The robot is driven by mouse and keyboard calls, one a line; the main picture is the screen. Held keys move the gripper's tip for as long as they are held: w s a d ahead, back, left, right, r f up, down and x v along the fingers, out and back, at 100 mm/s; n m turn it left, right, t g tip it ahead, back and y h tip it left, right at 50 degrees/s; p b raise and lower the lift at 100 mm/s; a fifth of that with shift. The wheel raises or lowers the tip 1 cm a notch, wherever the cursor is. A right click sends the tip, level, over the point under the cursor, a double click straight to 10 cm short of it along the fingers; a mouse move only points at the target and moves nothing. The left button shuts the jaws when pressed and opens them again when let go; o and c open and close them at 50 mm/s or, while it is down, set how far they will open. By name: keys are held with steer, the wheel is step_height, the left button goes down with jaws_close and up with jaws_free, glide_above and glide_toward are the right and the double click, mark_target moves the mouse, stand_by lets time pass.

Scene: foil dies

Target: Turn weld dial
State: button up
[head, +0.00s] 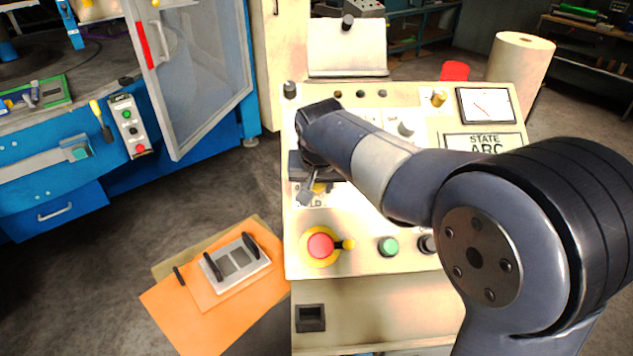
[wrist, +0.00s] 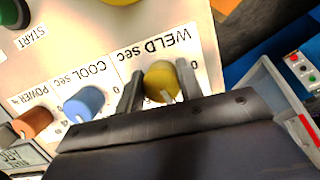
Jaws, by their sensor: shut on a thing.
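The weld dial is a yellow knob (wrist: 162,82) with a white pointer mark, below the "WELD sec" label on the cream panel in the wrist view. My gripper (wrist: 160,84) has one finger on each side of the knob and is shut on it. The pointer mark faces the lower part of the picture, toward my gripper body. In the head view my gripper (head: 312,186) is at the panel's left side, and a bit of the yellow knob (head: 319,188) shows beside it. My arm hides much of the panel's middle.
A blue cool dial (wrist: 85,104) and a brown power dial (wrist: 32,123) sit left of the weld dial. A red stop button (head: 320,245) and green button (head: 388,247) are on the panel's front. A "STATE ARC" plate (head: 486,143) is at right. A grey frame (head: 235,262) lies on orange sheets.

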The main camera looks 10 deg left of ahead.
steer(key=n+h+p, duration=0.1)
steer(key=n, duration=0.5)
steer(key=shift+d+t, duration=0.1)
steer(key=shift+t, duration=0.2)
stand_by(0.4)
steer(key=o, duration=1)
steer(key=shift+r, duration=0.1)
steer(key=v, duration=1)
steer(key=shift+s+r+b, duration=0.2)
steer(key=shift+r+b, duration=0.05)
steer(key=shift+b, duration=0.1)
steer(key=p+x, duration=0.1)
steer(key=x, duration=1)
steer(key=shift+w, duration=0.1)
steer(key=shift+r, duration=0.1)
